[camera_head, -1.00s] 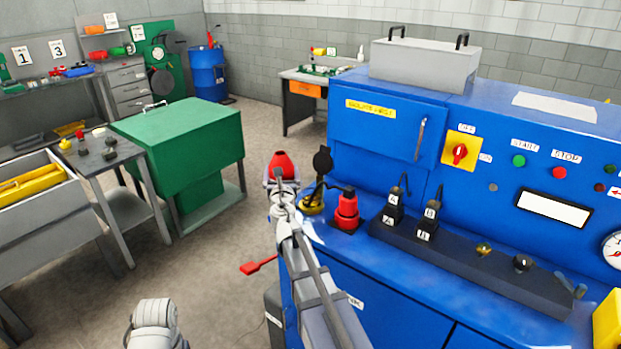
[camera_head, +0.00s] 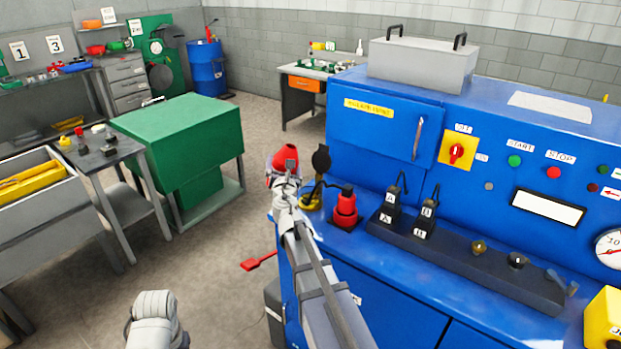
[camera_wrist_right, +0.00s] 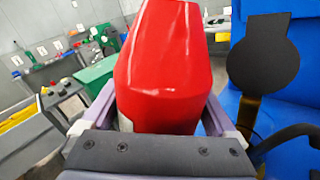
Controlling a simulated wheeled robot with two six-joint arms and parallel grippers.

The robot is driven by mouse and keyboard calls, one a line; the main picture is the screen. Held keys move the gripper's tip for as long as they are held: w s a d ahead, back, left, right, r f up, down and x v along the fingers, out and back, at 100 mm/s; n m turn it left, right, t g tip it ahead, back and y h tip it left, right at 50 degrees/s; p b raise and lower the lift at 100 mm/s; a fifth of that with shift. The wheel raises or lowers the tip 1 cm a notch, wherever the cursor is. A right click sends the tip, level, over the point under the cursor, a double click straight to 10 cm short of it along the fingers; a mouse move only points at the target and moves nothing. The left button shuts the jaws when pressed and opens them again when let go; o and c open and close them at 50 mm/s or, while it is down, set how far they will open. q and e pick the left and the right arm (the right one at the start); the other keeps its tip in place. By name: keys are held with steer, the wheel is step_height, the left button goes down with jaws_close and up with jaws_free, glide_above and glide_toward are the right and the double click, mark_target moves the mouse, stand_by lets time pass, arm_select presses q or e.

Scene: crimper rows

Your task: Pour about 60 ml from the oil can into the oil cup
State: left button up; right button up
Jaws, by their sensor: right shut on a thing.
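The red oil can (camera_head: 286,158) is in my right gripper (camera_head: 284,182), beside the left end of the blue machine; it leans a little to the right. In the right wrist view the can (camera_wrist_right: 165,75) fills the middle, between the two fingers of the gripper (camera_wrist_right: 165,125). The oil cup, a brass-yellow cup (camera_head: 311,202), stands on the machine's ledge just right of the can, with its black round lid (camera_head: 321,158) raised. The lid also shows in the right wrist view (camera_wrist_right: 263,55). The can's spout and any oil are not visible.
A red fitting (camera_head: 345,208) with a black hose stands right of the cup. Black plugs (camera_head: 392,205) stand on a dark strip on the blue machine (camera_head: 385,140). A green cabinet (camera_head: 180,125) stands to the left, with open floor between.

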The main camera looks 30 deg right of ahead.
steer(key=m, duration=0.2)
steer(key=d+m, duration=0.1)
steer(key=shift+s+d+r, duration=0.1)
steer(key=shift+s+r, duration=0.05)
steer(key=shift+s, duration=0.1)
steer(key=shift+r+m+p, duration=0.75)
steer(key=shift+r+m, duration=0.05)
steer(key=shift+m, duration=0.3)
steer(key=shift+a+f+m, duration=0.2)
steer(key=shift+f+m, duration=0.05)
steer(key=shift+m, duration=0.15)
steer(key=shift+w+a+f+m+b, duration=0.15)
steer(key=shift+m+b, duration=0.2)
steer(key=shift+m, duration=0.25)
steer(key=f+m+b, duration=0.1)
steer(key=f+b, duration=0.2)
steer(key=shift+w+a+m, duration=0.1)
steer(key=shift+a+m, duration=0.1)
steer(key=shift+m, duration=0.2)
steer(key=shift+r+m+p, duration=0.3)
steer(key=shift+p, duration=0.05)
steer(key=shift+m, duration=0.5)
steer(key=shift+r, duration=0.3)
steer(key=shift+r+m+p, duration=0.25)
steer(key=shift+m+p, duration=0.25)
steer(key=shift+m, duration=0.5)
steer(key=shift+f+m, duration=0.2)
steer(key=shift+m, duration=0.4)
